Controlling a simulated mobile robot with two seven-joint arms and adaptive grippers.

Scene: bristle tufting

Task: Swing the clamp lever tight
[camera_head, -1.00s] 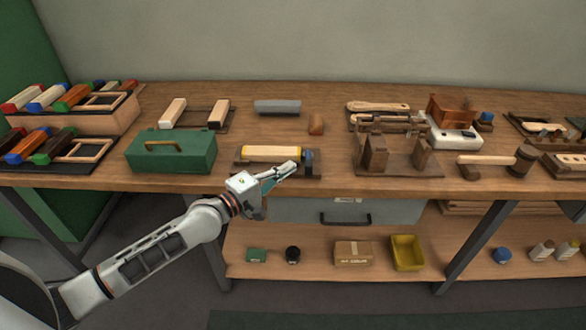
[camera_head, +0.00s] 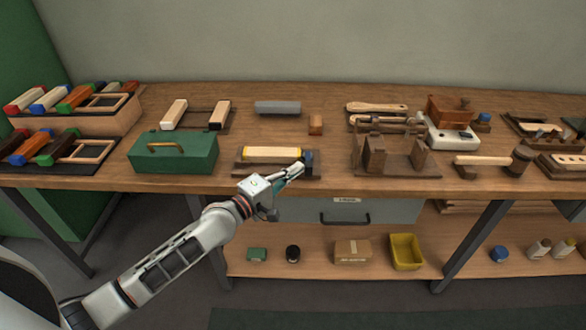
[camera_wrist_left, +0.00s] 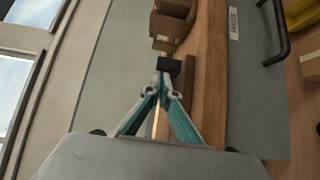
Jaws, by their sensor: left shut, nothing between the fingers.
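A pale block with a yellow edge (camera_head: 272,153) lies on a dark wooden fixture board (camera_head: 250,170) at the table's front edge. A small dark blue-grey upright piece (camera_head: 309,158), which looks like the clamp lever, stands at the board's right end. My left gripper (camera_head: 299,168) is shut and empty, its tips close to that piece's left side. In the left wrist view the joined fingertips (camera_wrist_left: 163,75) are at a black block (camera_wrist_left: 169,65), probably the same piece; I cannot tell whether they touch. My right gripper is not in view.
A green toolbox (camera_head: 172,158) stands left of the fixture. A wooden jig with posts (camera_head: 398,158) stands to the right. A grey drawer (camera_head: 345,211) hangs below the tabletop.

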